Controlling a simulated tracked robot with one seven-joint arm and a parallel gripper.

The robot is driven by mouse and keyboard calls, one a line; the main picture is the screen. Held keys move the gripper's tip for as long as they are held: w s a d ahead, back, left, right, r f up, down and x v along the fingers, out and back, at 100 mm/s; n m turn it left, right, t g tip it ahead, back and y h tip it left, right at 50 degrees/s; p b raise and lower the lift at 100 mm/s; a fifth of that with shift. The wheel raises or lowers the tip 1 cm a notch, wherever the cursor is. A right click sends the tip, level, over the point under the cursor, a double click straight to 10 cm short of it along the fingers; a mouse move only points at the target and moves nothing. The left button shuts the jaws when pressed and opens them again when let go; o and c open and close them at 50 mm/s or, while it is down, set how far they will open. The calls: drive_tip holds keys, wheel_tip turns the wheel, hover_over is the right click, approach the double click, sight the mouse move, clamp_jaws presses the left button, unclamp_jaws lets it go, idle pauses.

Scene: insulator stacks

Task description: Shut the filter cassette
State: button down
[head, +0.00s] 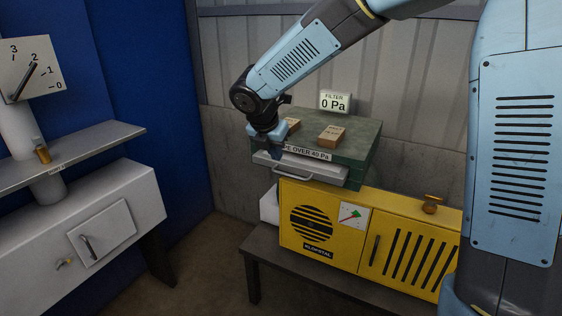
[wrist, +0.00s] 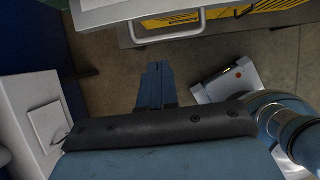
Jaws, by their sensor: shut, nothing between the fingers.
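The filter cassette (head: 318,169) is a pale grey drawer with a bar handle (head: 291,174) at the front of a dark green housing (head: 358,150). Its front sticks out past the housing, so it is partly open. In the wrist view the cassette (wrist: 100,14) is at the top edge, with its handle (wrist: 168,38) below it. My gripper (head: 275,152) is by the left front corner of the housing, above the cassette in the picture. It is shut and empty. In the wrist view its fingertips (wrist: 154,68) point towards the handle, with no clear contact.
A yellow machine (head: 348,254) stands below the housing on a dark bench (head: 262,246). Small boxes (head: 332,134) and a display reading 0 Pa (head: 335,102) are on top. A label about 40 Pa is partly hidden. A white cabinet (head: 130,194) with a dial stands left.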

sight(305, 180)
drive_tip(key=s+d+n+g+y, duration=0.2)
drive_tip(key=s+d+n, duration=0.1)
drive_tip(key=s+d, duration=0.35)
drive_tip(key=shift+w+d+f, duration=0.3)
drive_tip(key=shift+w+f, duration=0.8)
drive_tip(key=shift+f, duration=0.4)
drive_tip(key=shift+w+d+f, duration=0.35)
drive_tip(key=shift+w+f, duration=0.75)
drive_tip(key=shift+f, duration=0.4)
drive_tip(key=shift+w+d+f, duration=0.3)
drive_tip(key=shift+w+f, duration=0.8)
drive_tip(key=shift+f, duration=0.4)
